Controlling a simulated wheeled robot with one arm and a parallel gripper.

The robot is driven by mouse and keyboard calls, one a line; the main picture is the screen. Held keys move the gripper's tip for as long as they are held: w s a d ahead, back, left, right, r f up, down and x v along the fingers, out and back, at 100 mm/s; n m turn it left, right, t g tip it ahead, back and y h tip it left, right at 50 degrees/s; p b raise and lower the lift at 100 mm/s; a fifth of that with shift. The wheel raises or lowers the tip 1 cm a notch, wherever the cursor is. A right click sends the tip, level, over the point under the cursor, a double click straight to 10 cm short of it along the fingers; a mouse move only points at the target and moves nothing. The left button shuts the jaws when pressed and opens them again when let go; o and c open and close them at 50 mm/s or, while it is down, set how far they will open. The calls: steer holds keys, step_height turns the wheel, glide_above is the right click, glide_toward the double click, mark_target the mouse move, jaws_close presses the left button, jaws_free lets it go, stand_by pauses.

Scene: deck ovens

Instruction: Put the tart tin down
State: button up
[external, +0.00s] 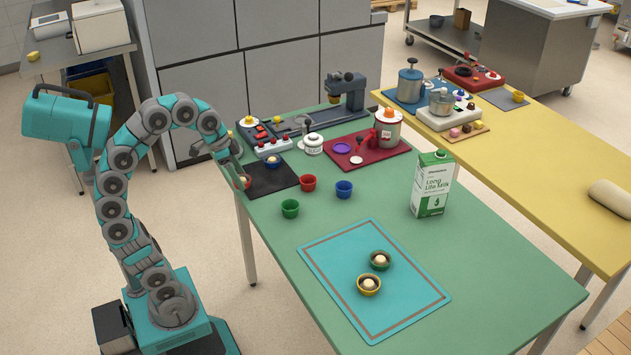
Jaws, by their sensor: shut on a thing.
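My gripper (238,167) is at the left edge of the green table, by the near left corner of a black mat (268,181). A blue tin with a pale filling (272,162) stands on the same mat. Empty-looking tins in green (290,208), red (308,183) and blue (344,189) stand on the bare table.
A milk carton (430,187) stands right of the tins. A red tray (383,154) with a jar, a white pot (313,145) and a control box (263,135) stand behind. The green table's (480,260) right front is clear. A yellow table (540,165) adjoins it.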

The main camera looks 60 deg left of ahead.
steer(key=shift+s+a+r+t, duration=0.1)
steer(key=shift+s+r+t, duration=0.3)
steer(key=shift+s+r, duration=0.7)
steer(key=shift+w+d+r, duration=0.2)
steer(key=shift+d+r, duration=0.05)
steer(key=shift+d, duration=0.05)
steer(key=w+d+p, duration=0.1)
steer(key=d, duration=0.8)
steer(key=w+d, duration=0.1)
steer(key=d, duration=0.9)
steer(key=w+d+p, duration=0.1)
steer(key=d, duration=0.9)
steer(key=shift+f+p, duration=0.35)
steer(key=shift+f, duration=0.05)
steer(key=shift+w+d, duration=0.25)
steer(key=shift+d, duration=0.15)
steer(key=p, duration=0.2)
glide_above(354, 264)
steer(key=s, duration=0.2)
steer(key=shift+w+a+f, duration=0.15)
steer(key=shift+a+f, duration=0.3)
steer(key=shift+f, duration=0.3)
steer(key=shift+w+d+f, duration=0.1)
steer(key=shift+w, duration=0.1)
steer(key=shift+f+p, duration=0.4)
steer(key=shift+f, duration=1.3)
steer(key=shift+f, duration=0.1)
